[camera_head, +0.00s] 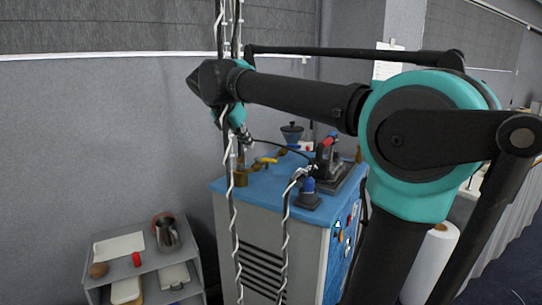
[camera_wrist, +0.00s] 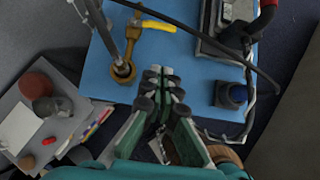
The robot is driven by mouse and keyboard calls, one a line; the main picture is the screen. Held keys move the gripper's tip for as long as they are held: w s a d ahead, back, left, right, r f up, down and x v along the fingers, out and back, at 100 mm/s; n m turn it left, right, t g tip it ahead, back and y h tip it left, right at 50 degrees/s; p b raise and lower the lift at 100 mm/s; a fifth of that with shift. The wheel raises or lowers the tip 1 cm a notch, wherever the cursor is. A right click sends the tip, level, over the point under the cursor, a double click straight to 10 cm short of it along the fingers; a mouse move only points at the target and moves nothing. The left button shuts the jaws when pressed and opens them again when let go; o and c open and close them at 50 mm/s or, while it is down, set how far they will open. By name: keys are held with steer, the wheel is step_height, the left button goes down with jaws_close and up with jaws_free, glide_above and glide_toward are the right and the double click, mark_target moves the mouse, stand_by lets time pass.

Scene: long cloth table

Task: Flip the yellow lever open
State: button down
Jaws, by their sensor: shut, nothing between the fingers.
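The yellow lever (camera_wrist: 158,26) is attached to a brass valve fitting (camera_wrist: 124,70) on the blue top of a cabinet. The lever also shows in the head view (camera_head: 266,160), where it looks small, lying roughly level. My gripper (camera_wrist: 160,72) is shut and empty. In the wrist view its fingertips are below and slightly right of the lever, apart from it, over the blue top. In the head view my gripper (camera_head: 244,137) hangs above the blue top near the brass fitting (camera_head: 241,176). Its fingers are small there.
The blue-topped cabinet (camera_head: 226,187) also carries a red-handled device (camera_head: 326,155) and a dark blue-capped object (camera_head: 309,195). Cables hang in front. A grey shelf (camera_head: 95,240) with a metal pitcher (camera_head: 167,233) stands at lower left. A dark cable crosses the wrist view (camera_wrist: 200,42).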

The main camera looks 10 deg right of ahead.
stand_by(0.3)
glide_toward(265, 160)
step_height(265, 160, down, 4)
steer(key=s, duration=0.2)
steer(key=w+d, duration=0.1)
steer(key=w+d+f, duration=0.1)
steer(key=d, duration=0.1)
steer(key=shift+w+f, duration=0.15)
steer(key=shift+w, duration=0.15)
steer(key=shift+w+d+f, duration=0.1)
steer(key=shift+w+d, duration=0.3)
